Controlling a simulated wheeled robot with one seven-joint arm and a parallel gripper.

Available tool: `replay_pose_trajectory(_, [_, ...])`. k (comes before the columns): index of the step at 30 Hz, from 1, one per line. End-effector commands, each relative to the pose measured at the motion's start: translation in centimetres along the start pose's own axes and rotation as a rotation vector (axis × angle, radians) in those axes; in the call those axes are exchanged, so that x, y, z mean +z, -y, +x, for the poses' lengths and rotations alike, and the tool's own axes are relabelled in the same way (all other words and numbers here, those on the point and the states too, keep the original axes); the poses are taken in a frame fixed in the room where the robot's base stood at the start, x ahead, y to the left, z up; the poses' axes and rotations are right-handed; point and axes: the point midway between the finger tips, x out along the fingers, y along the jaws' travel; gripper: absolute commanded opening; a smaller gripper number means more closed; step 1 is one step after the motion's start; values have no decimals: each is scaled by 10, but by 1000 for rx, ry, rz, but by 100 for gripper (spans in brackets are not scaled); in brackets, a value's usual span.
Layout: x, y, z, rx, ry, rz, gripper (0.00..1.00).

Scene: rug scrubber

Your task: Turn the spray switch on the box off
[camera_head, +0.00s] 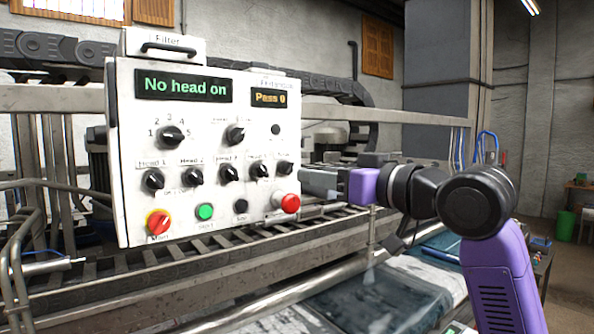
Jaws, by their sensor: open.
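The white control box (210,120) stands at the left centre, its front panel facing me. Its displays read "No head on" and "Pass 0". A row of black rotary knobs crosses the middle; the labels over the left ones read as head numbers. The rightmost small black knob (285,168) may be the spray switch, but its label is too small to read. My gripper (306,182) is open and points left, just right of the box's edge and close to that knob. Its fingers are seen side-on, and I cannot tell whether they touch the box.
A red mushroom button (290,203) sits just below the gripper side of the panel. Metal rails (250,309) and a conveyor run under the box. A green bin (565,226) stands far right.

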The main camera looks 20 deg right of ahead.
Motion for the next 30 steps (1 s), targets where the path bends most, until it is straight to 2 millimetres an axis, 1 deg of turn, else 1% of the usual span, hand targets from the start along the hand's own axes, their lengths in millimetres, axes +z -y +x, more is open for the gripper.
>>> replay_pose_trajectory(5, [-2,0,22,-1,2,2,46])
replay_pose_trajectory(9, [-3,0,45,-1,1,2,46])
replay_pose_trajectory(15, [-2,0,68,0,-1,1,46])
replay_pose_trajectory(19, [-1,0,74,1,-2,0,46])
replay_pose_trajectory(26, [-1,0,75,1,-3,0,46])
replay_pose_trajectory(27, [-1,0,75,1,-3,0,44])
replay_pose_trajectory(29, [-1,0,75,1,-3,0,33])
replay_pose_trajectory(30, [-1,0,75,1,-3,0,25])
